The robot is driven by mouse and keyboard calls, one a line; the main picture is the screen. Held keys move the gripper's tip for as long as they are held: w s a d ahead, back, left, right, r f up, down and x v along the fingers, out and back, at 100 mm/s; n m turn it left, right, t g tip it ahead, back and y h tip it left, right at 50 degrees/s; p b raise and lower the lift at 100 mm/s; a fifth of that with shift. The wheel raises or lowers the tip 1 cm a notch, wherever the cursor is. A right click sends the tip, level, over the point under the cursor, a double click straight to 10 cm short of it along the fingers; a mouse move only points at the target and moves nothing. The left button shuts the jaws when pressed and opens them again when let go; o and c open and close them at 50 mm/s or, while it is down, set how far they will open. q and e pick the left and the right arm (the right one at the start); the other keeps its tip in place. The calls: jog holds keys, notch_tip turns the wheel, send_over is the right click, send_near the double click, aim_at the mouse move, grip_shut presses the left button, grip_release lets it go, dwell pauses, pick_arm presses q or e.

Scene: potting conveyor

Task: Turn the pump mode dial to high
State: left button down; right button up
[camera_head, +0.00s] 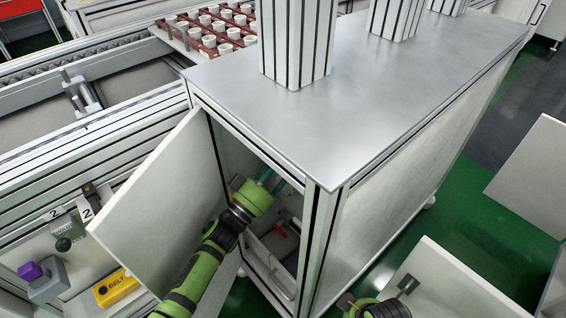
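The pump mode dial cannot be made out; no readable pump label shows. A cabinet (335,230) with a grey metal top stands in the middle, and its white door (155,195) is swung open to the left. My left arm reaches into the opening. The teal part of my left gripper (270,181) shows just inside, below the top edge; its fingertips are hidden by the cabinet frame. A red item (280,230) shows in the cabinet, lower than the gripper.
Left of the door are a grey box with a dark knob (63,244), a purple button (30,271) and a yellow box marked BELT (117,288). White pots (225,48) stand on a tray behind. A white panel (440,290) lies at lower right, above green floor.

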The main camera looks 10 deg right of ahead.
pick_arm(q)
jog(key=shift+w+a+r, duration=0.15)
jog(key=shift+a+r, duration=0.05)
jog(key=c, duration=1.3)
grip_release()
jog(key=shift+d+f, duration=0.1)
